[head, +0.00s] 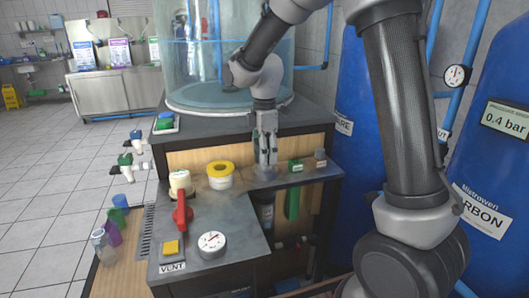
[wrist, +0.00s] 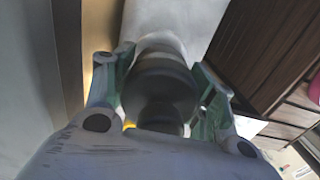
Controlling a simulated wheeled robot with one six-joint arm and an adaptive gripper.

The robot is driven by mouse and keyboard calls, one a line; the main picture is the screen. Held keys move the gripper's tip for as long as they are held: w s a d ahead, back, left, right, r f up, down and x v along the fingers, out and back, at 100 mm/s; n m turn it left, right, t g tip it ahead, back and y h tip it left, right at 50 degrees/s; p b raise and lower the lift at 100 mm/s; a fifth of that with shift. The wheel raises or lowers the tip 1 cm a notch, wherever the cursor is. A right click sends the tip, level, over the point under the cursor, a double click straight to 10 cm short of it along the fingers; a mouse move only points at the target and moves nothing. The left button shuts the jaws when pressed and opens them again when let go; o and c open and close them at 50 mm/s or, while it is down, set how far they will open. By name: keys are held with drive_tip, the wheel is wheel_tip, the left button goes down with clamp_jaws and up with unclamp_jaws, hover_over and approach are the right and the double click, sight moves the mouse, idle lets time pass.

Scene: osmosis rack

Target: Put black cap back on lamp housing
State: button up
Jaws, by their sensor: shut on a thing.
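My gripper (head: 266,158) points down over the back of the grey counter (head: 240,200). In the wrist view my gripper (wrist: 160,98) is shut on a dark, round, stepped thing that looks like the black cap (wrist: 160,80), with a green-padded finger on each side. In the head view I cannot make out the cap between the fingers. A pale surface lies beyond the cap in the wrist view; I cannot tell whether it is the lamp housing. I cannot identify the lamp housing surely in either view.
A yellow-topped white roll (head: 220,175), a cream round pot (head: 180,184), a red-handled valve (head: 182,212) and a gauge (head: 212,244) stand left of my gripper. A small green box (head: 295,165) is close on its right. A large clear tank (head: 215,60) stands behind.

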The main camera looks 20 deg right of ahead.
drive_tip(key=shift+f, duration=0.15)
drive_tip(key=shift+f, duration=0.75)
drive_tip(key=shift+f, duration=0.4)
drive_tip(key=o, duration=1.5)
drive_tip(key=shift+r, duration=0.1)
drive_tip(key=shift+w+r, duration=0.1)
drive_tip(key=shift+r, duration=2.45)
drive_tip(key=shift+c, duration=0.7)
drive_tip(key=shift+o, duration=0.7)
drive_tip(key=shift+r, duration=1.95)
